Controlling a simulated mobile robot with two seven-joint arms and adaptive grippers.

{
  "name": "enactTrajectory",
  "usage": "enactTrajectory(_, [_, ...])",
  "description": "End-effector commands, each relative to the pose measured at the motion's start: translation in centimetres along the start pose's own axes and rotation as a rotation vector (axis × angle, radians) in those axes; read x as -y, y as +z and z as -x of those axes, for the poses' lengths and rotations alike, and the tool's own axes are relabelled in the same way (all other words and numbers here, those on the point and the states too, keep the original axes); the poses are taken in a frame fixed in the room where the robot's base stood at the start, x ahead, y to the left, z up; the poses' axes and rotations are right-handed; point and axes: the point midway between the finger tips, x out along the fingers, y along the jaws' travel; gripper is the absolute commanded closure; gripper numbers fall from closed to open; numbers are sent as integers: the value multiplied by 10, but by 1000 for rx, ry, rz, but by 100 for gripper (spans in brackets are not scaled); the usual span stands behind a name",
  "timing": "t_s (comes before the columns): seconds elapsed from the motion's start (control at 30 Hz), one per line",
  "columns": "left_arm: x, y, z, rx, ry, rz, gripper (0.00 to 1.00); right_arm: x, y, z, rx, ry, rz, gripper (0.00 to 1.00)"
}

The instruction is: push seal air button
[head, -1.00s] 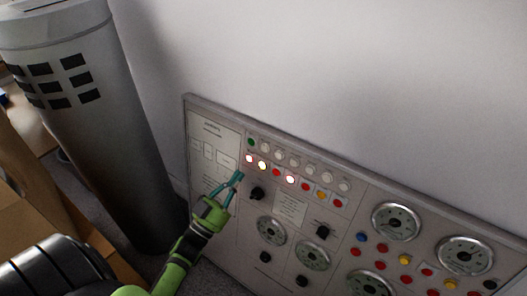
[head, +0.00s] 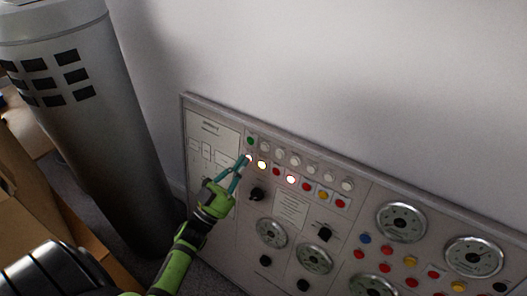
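The grey control panel (head: 340,238) leans along the wall and carries rows of small round buttons, knobs and dials. I cannot read the labels, so I cannot tell which button is the seal air one. My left gripper (head: 244,161) has green links and teal fingers that meet at the tips, and looks shut and empty. Its tips overlap the lit red-white button (head: 248,158) at the left end of the lower row; I cannot tell if they touch it. A green button (head: 250,142) is above. My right gripper is not in view.
A black knob (head: 257,194) sits below the button row, close to the fingers. Another lit button (head: 291,180) is further right. A tall grey cylinder (head: 95,130) stands at the left. The white wall above the panel is bare.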

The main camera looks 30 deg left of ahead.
Motion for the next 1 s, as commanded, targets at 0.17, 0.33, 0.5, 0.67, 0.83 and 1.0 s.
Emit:
enactTrajectory(0.17, [-9, 20, -17, -3, -1, 0, 100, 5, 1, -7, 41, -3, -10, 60])
enactTrajectory(0.33, [-13, 31, -29, -1, 0, 0, 100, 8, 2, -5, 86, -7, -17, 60])
enactTrajectory(0.5, [-15, 35, -35, 0, 1, 1, 100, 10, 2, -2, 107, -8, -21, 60])
enactTrajectory(0.67, [-15, 36, -37, 1, 1, 1, 100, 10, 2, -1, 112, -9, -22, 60])
enactTrajectory(0.83, [-15, 36, -37, 1, 1, 1, 100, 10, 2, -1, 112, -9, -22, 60])
enactTrajectory(1.0, [-15, 36, -37, 0, 1, 1, 100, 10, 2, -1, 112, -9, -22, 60])
